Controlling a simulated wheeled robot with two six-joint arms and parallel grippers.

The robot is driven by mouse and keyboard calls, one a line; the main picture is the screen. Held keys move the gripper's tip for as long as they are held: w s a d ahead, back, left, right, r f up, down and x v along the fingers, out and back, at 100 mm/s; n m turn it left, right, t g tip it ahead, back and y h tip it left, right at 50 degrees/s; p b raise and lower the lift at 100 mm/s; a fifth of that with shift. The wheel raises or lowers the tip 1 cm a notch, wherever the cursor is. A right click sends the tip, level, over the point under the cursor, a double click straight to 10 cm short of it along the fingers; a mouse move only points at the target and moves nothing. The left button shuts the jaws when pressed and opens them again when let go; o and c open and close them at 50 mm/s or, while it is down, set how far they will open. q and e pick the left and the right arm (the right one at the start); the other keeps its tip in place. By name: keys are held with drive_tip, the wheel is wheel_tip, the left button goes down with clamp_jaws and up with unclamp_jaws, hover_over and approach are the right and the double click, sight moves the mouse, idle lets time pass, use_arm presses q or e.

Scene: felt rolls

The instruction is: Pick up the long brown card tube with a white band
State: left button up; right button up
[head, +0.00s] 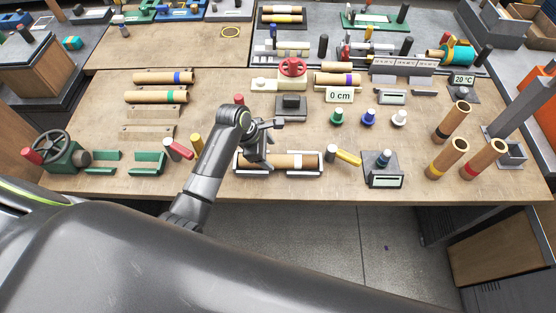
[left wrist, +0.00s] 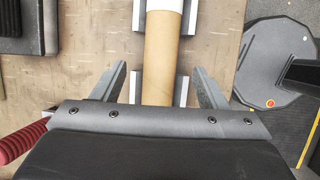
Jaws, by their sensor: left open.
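The long brown card tube with a white band (head: 306,161) lies level across two pale cradles near the table's front edge. In the left wrist view the tube (left wrist: 161,60) runs up the middle, with its white band (left wrist: 165,4) at the top edge. My left gripper (head: 258,158) is over the left part of the tube and hides some of it. In the left wrist view my left gripper (left wrist: 160,70) is open, with one finger on each side of the tube and gaps between. My right gripper is not in view.
A red-handled tool (head: 177,149) and a yellow-handled one (head: 345,156) lie on either side. A digital gauge (head: 383,170) stands to the right. Brown tubes with blue (head: 163,77) and green (head: 156,97) bands lie at the back left. Several tubes stand upright at the right.

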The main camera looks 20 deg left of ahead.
sight(275, 158)
use_arm(q)
drive_tip(key=shift+p+x, duration=0.4)
drive_tip(key=shift+x, duration=2.35)
drive_tip(key=shift+c, duration=0.4)
drive_tip(key=c, duration=1.3)
